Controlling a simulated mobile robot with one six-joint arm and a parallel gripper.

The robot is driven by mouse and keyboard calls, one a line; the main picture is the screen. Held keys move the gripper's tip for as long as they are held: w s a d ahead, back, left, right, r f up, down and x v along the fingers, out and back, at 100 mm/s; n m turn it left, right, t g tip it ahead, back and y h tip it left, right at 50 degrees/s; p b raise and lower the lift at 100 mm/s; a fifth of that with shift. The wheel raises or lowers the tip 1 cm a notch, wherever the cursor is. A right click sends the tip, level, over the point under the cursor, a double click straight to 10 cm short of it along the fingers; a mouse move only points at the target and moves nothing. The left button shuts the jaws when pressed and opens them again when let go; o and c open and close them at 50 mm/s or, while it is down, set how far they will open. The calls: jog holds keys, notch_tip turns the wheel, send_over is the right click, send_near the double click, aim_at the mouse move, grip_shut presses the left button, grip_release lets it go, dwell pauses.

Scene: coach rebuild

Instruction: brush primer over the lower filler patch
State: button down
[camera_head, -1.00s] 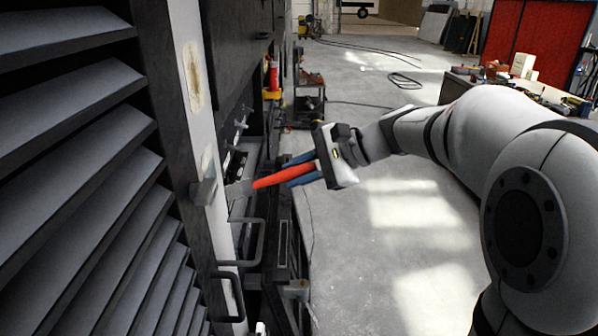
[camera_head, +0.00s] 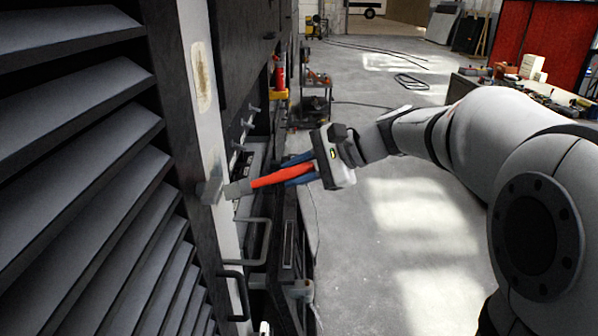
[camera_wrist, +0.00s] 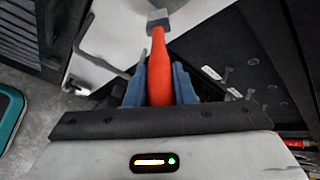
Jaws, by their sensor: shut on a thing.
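My gripper (camera_head: 287,172) has blue fingers shut on the red handle of a brush (camera_head: 268,179). The brush points left in the head view, its grey end close to the pale upright strip (camera_head: 187,25). In the wrist view the brush (camera_wrist: 158,65) runs up between the fingers, its grey end over a pale surface. The lower filler patch (camera_head: 214,161) is a faint cream oval on the strip, just above and left of the brush end. The upper filler patch (camera_head: 201,76) is cream with a brown middle. I cannot tell whether the bristles touch the strip.
A grey block (camera_head: 210,191) juts from the strip beside the brush end. Dark handles (camera_head: 236,293) stick out below. Dark louvres (camera_head: 70,150) fill the left. A cart (camera_head: 316,95) stands farther back, a cluttered bench (camera_head: 480,82) at right. The floor between is mostly open.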

jog(key=shift+r, duration=0.15)
jog(key=shift+d+r+p, duration=0.1)
jog(key=shift+r+p, duration=1.4)
jog(key=shift+r, duration=0.3)
jog(key=shift+r+p, duration=2.7)
jog(key=shift+r, duration=0.95)
jog(key=shift+s+f+b, duration=0.25)
jog(key=shift+f+b, duration=1.3)
jog(key=shift+f, duration=0.35)
jog(key=shift+s+f+b, duration=0.2)
jog(key=shift+f+b, duration=1.4)
jog(key=shift+f, duration=0.25)
jog(key=shift+s+f+b, duration=0.25)
jog(key=shift+f+b, duration=1.3)
jog(key=shift+f, duration=0.35)
notch_tip(320, 180, up, 11)
jog(key=s+p, duration=0.1)
jog(key=p, duration=0.7)
jog(key=shift+s, duration=0.25)
